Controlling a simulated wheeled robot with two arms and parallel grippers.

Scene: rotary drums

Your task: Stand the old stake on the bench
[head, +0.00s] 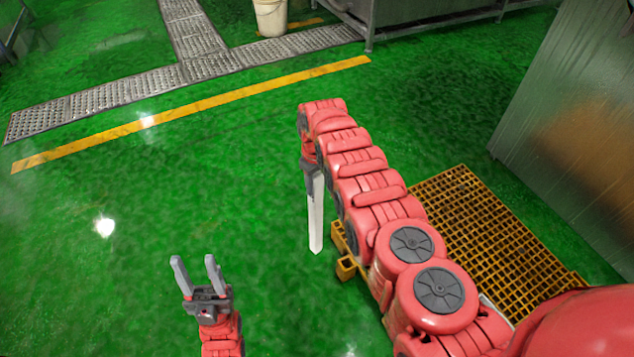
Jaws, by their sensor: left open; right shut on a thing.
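The stake (316,220) is a pale, flat, pointed piece. It hangs almost upright with its tip down, above the green floor near the middle of the head view. My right gripper (312,178) is shut on its upper end; the jaws are partly hidden by my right arm. My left gripper (195,262) is open and empty at the lower left, its two fingers pointing up the picture, apart from the stake. I cannot clearly make out a bench in this view.
A yellow grated platform (478,215) lies right of my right arm, partly hidden by it. A large metal housing (570,110) stands at the right. At the back are a metal frame (420,15), a white bucket (270,18) and floor grating (110,95). The left floor is clear.

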